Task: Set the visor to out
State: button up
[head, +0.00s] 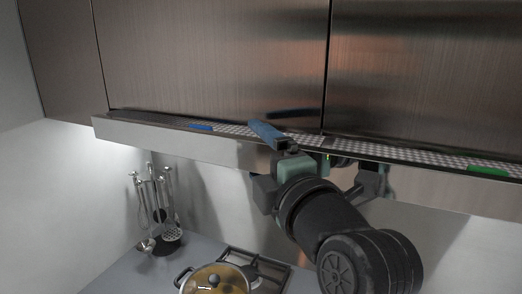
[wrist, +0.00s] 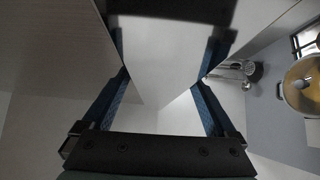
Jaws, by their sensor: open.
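The visor (head: 180,141) is the long pale metal strip below the cabinet doors in the head view. Its perforated top surface shows as a narrow band in front of the doors. My gripper (head: 270,136) is at the visor's front edge near the middle, with one blue finger over the top band. The other finger is hidden there. In the wrist view my gripper (wrist: 165,52) has its two blue fingers wide apart, with a pale surface between and beyond them. I cannot tell whether either finger touches the visor.
Brushed cabinet doors (head: 210,60) rise directly above the visor. A blue mark (head: 201,128) and a green mark (head: 487,172) lie along the band. Below are a pot (head: 215,281) on the hob and hanging utensils (head: 157,205). The pot also shows in the wrist view (wrist: 284,91).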

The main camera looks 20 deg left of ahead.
grip_shut()
dwell(0.3)
jog(key=shift+s+f, duration=0.1)
